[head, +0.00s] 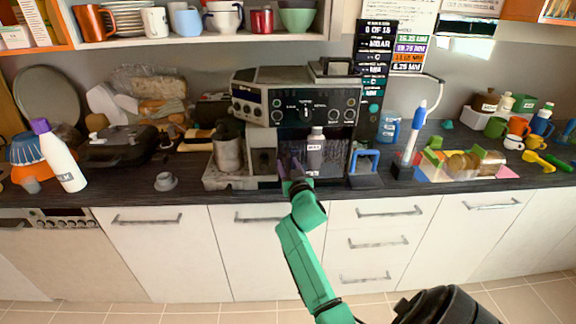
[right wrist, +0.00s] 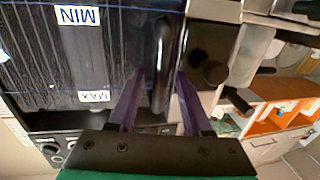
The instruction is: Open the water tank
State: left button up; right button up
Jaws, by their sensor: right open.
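The coffee machine (head: 296,98) stands on the dark counter against the wall. Its water tank (head: 336,158), dark and see-through, is at the lower front under the knob panel. In the right wrist view the tank (right wrist: 95,65) fills the upper left, with upside-down MIN and MAX labels. A black upright handle (right wrist: 163,60) shows beside these labels. My right gripper (head: 287,172) is at the tank's left side. In the right wrist view its purple fingers (right wrist: 158,95) are apart, one on each side of the handle. I cannot tell whether they touch it. My left gripper is not in view.
A metal jug (head: 227,150) stands left of the machine. A blue-framed item (head: 364,160) and a blue-topped stick on a stand (head: 412,135) are to its right. A white bottle (head: 60,160) is far left. Shelves with cups (head: 190,38) hang above.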

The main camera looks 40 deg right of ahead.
jog(key=shift+s, duration=0.1)
grip_shut()
jog(key=shift+f, duration=0.1)
dwell(1.1)
